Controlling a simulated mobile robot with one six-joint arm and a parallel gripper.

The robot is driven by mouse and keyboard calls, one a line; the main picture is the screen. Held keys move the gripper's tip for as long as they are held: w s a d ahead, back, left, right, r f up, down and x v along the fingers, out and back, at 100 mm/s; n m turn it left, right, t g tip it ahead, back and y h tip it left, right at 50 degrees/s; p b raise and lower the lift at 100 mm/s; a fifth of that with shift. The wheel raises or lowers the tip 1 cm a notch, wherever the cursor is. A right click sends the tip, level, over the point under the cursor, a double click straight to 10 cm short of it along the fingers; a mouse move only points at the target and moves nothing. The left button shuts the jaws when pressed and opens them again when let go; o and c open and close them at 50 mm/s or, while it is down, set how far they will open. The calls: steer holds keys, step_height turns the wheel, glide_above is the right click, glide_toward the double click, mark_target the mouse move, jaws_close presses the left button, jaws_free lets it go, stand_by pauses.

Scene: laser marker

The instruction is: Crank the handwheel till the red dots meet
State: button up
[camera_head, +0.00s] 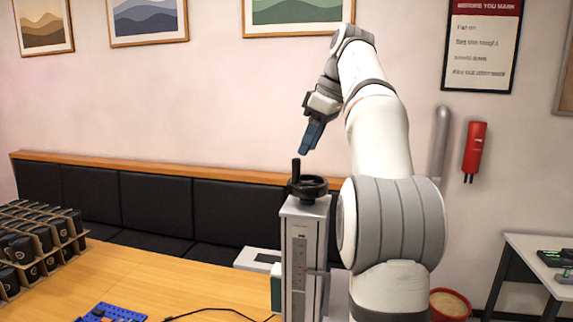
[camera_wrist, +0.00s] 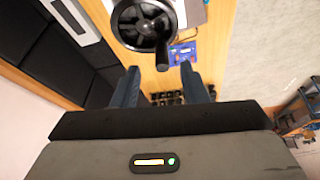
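The black handwheel (camera_head: 309,187) sits on top of a grey upright column (camera_head: 304,235) of the laser marker, with its crank knob (camera_head: 296,169) standing up on the left side. In the wrist view the handwheel (camera_wrist: 146,25) is at the top, and its knob (camera_wrist: 162,55) points toward the space between my fingers. My gripper (camera_head: 306,150) is above the wheel, slightly right of the knob and apart from it. In the wrist view its two blue fingers (camera_wrist: 166,82) are spread wide with nothing between them. The red dots are not visible in either view.
A wooden table (camera_head: 190,285) carries a crate of dark cups (camera_head: 38,245) at the left and a blue tray (camera_head: 110,312) at the front. A black cable (camera_head: 215,309) lies on the table. Black bench seating (camera_head: 155,205) runs along the wall. The air around the wheel is free.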

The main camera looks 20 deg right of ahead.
mark_target(296, 184)
steer(key=shift+w+f, duration=0.15)
steer(key=shift+f, duration=0.25)
steer(key=shift+a+b+x, duration=0.15)
steer(key=shift+b+x, duration=0.15)
steer(key=shift+x, duration=1.45)
steer(key=shift+a+b+x, duration=0.15)
steer(key=shift+b+x, duration=0.15)
steer(key=shift+x, duration=1.4)
steer(key=shift+r, duration=0.1)
jaws_close()
